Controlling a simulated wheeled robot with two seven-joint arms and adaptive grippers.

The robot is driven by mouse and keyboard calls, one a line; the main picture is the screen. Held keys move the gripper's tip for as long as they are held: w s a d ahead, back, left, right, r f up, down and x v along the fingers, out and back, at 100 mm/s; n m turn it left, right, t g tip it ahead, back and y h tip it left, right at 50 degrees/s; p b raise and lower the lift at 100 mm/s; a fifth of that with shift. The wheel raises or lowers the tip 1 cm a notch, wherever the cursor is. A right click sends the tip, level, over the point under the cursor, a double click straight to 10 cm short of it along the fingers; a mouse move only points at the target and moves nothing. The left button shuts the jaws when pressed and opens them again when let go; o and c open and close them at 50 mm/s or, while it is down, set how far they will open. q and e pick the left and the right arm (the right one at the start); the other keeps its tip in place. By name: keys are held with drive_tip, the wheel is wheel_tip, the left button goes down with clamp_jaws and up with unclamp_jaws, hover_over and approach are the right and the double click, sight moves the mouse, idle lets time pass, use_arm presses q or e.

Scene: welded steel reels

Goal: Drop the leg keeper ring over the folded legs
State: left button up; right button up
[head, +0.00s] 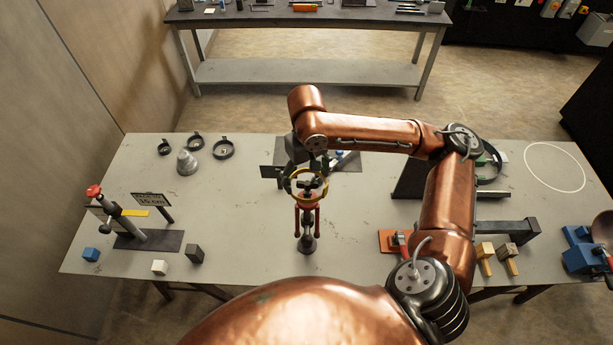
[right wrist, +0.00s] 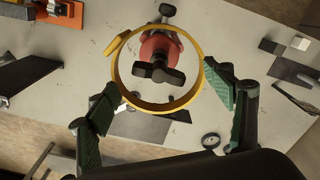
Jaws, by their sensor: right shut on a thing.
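The yellow leg keeper ring (head: 326,187) is between the fingertips of my right gripper (head: 306,174). In the right wrist view the ring (right wrist: 151,106) spans the space between the green finger pads, with a small tab at its upper left. Below it a red stand with folded legs (head: 317,218) stands upright near the table's middle. In the wrist view the stand's red body (right wrist: 160,43) and black cross-shaped knob (right wrist: 160,73) show through the ring. I cannot tell how much height separates ring and stand. My left gripper is out of view.
On the grey table (head: 240,225) are a grey cone (head: 187,163) and dark rings (head: 223,149) at the back left, a post with a red knob (head: 110,205) at left, and small blocks (head: 194,253) in front. An orange plate (head: 393,241) and fixtures fill the right.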

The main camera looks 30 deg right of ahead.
drive_tip(key=shift+f, duration=0.2)
drive_tip(key=o, duration=1.3)
drive_tip(key=shift+c, duration=0.2)
drive_tip(key=shift+r, duration=0.1)
wheel_tip(320, 180, up, 5)
drive_tip(key=p, duration=0.7)
drive_tip(key=shift+r, duration=0.2)
drive_tip(key=shift+r+p, duration=1.2)
drive_tip(key=shift+r, duration=0.05)
